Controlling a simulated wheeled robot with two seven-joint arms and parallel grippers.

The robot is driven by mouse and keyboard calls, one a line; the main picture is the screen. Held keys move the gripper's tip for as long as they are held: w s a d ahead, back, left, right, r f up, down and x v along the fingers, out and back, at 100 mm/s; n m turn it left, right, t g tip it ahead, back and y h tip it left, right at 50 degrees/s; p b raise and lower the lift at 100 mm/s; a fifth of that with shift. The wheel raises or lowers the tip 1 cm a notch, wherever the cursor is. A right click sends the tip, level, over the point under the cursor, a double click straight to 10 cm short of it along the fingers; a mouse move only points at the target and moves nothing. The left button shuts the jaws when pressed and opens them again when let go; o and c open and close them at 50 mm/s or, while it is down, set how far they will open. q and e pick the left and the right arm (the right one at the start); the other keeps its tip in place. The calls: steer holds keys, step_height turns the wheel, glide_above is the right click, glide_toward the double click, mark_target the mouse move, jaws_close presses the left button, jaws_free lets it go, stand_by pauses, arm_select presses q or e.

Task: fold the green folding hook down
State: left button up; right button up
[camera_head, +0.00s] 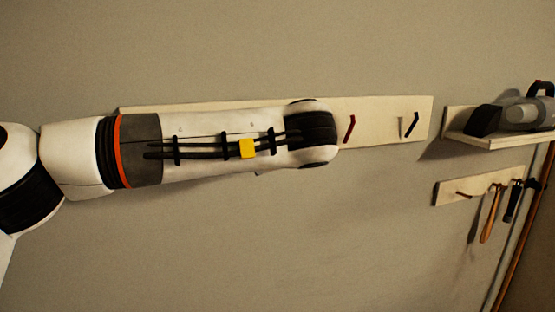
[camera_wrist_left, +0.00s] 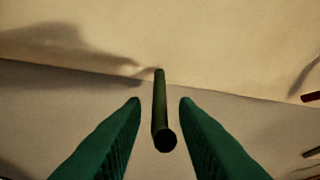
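The green folding hook (camera_wrist_left: 162,122) shows in the left wrist view as a dark green rod. It sticks out from the pale wooden board (camera_wrist_left: 215,65), its rounded end towards the camera. My left gripper (camera_wrist_left: 160,101) is open, with one green finger on each side of the hook and a visible gap on both sides. In the head view my left arm lies across the wooden board (camera_head: 385,123) and hides the green hook and the gripper. My right gripper is in neither view.
A red hook (camera_head: 349,129) and a black hook (camera_head: 410,125) are on the same board, right of my arm. Further right are a shelf (camera_head: 490,140) with a handheld vacuum (camera_head: 525,113), and a lower rack (camera_head: 450,190) with hanging tools. The wall below the board is clear.

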arm_select(q)
steer(key=v, duration=1.2)
steer(key=shift+f, duration=0.1)
